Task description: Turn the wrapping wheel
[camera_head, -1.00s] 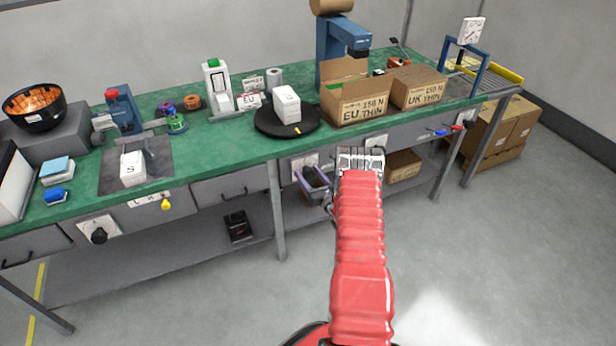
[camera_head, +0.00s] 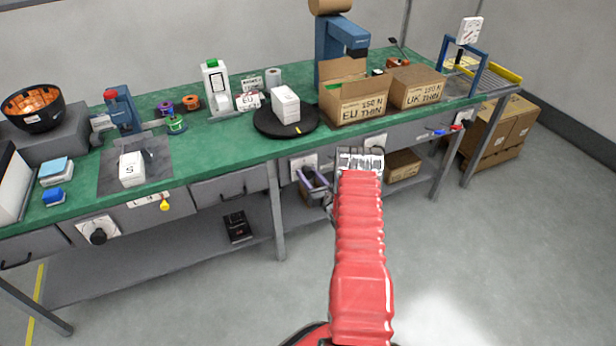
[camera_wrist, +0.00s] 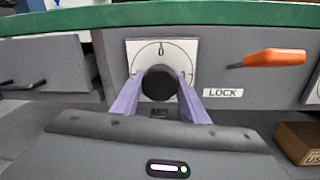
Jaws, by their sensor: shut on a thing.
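A round black knob (camera_wrist: 159,83) sits on a white dial plate (camera_wrist: 180,52) on the grey bench front in the wrist view. My gripper (camera_wrist: 159,80) has its two lilac fingers on either side of the knob, shut on it. In the head view my gripper (camera_head: 314,184) is at the bench front, partly hidden by my red arm. A black turntable (camera_head: 268,127) with a yellow mark on its rim stands on the green bench top above. A white box (camera_head: 285,104) stands on the turntable. The knob is hidden in the head view.
An orange handle (camera_wrist: 275,58) and a LOCK label (camera_wrist: 223,92) are right of the dial. An open EU carton (camera_head: 352,105) and a UK carton (camera_head: 417,88) stand right of the turntable. The floor in front is clear.

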